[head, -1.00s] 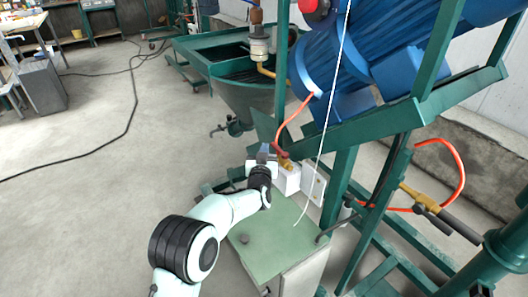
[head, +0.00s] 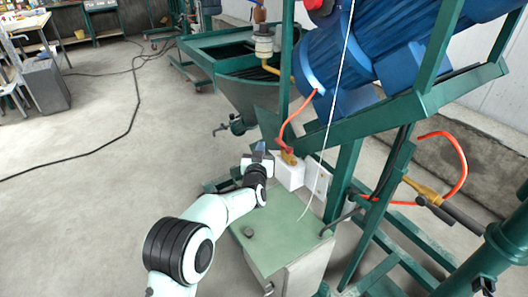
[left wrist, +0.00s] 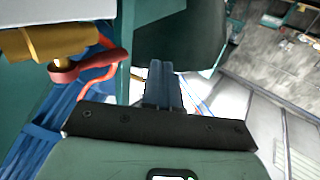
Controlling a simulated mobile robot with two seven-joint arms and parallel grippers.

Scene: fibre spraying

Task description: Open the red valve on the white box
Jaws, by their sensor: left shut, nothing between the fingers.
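The white box (head: 290,173) stands above a green cabinet in the head view. A brass fitting (head: 289,158) with the small red valve (head: 284,147) is on top of it. In the left wrist view the red valve handle (left wrist: 82,67) is at the upper left, under the brass fitting (left wrist: 48,42). My left gripper (head: 260,147) is just left of the valve and box, apart from them. Its fingers (left wrist: 163,75) are together and empty, with the valve off to their left. My right gripper is not in view.
The green cabinet (head: 272,238) is below my left gripper. A green hopper (head: 250,95) stands behind it. A blue motor (head: 345,65) and green frame are at the upper right. An orange hose (head: 296,117) rises from the valve. The floor at left is open, with a black cable.

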